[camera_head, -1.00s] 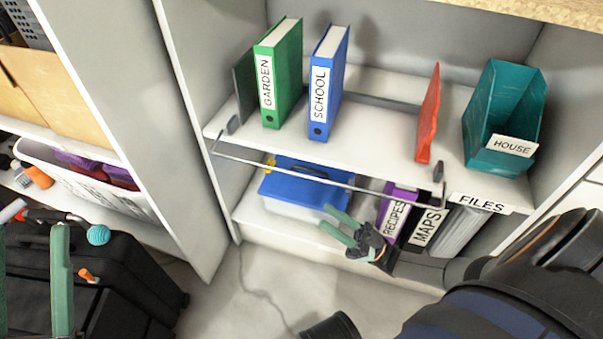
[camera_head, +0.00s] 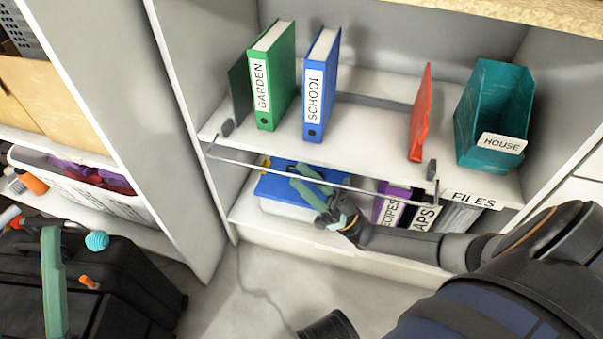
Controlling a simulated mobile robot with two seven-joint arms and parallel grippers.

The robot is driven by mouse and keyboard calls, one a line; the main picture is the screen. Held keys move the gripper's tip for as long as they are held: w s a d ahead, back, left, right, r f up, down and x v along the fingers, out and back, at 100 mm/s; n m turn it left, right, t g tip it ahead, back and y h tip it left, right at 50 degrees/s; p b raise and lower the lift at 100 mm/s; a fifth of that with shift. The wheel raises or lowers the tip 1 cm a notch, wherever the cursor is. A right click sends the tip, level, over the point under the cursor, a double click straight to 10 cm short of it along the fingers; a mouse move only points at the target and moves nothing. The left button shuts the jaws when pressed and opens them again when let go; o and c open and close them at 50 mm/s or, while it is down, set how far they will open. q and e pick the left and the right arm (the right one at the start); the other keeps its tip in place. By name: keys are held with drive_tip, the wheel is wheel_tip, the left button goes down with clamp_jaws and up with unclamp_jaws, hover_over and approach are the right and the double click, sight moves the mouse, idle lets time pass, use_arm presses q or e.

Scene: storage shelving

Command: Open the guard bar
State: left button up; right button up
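The guard bar (camera_head: 250,162) is a thin metal bar along the front of the white shelf, below the shelf edge and sloping down to the right. My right gripper (camera_head: 303,178) has its green fingers at the bar's middle, in front of the blue-lidded box. The fingers are apart, one appearing above the bar and one below. Whether they touch it is unclear. One green finger of my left gripper (camera_head: 51,280) shows at the lower left, far from the bar. Its other finger is out of frame.
On the shelf stand a green binder (camera_head: 271,85), a blue binder (camera_head: 322,85), a red folder (camera_head: 420,115) and a teal holder (camera_head: 490,110). Below are the blue-lidded box (camera_head: 275,187) and binders (camera_head: 392,207). A black case (camera_head: 130,270) stands at the lower left.

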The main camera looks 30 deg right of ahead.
drive_tip(key=shift+w+a+r, duration=0.25)
drive_tip(key=shift+w+r, duration=0.05)
drive_tip(key=shift+r, duration=0.1)
clamp_jaws()
idle(0.4)
